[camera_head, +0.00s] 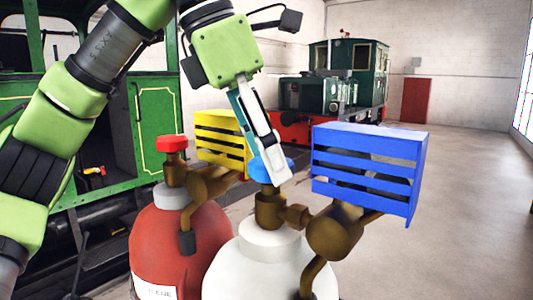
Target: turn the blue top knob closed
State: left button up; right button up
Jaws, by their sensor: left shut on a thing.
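The blue top knob (286,163) sits on the brass valve (270,211) of the white gas cylinder (255,273). My left gripper (269,165) reaches down from above and is shut on the blue knob. Its fingers hide much of the knob, so its turn position cannot be told. My right gripper is not in view.
A red cylinder (165,240) with a red knob (171,143) stands to the left. A blue slatted guard (395,145) is close on the right, and a yellow one (222,130) is behind.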

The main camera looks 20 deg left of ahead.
pick_arm(q)
jog(key=shift+m+g, duration=0.4)
jog(key=shift+m, duration=0.6)
jog(key=o, duration=0.8)
jog(key=shift+v, duration=5.95)
jog(key=shift+a, duration=0.15)
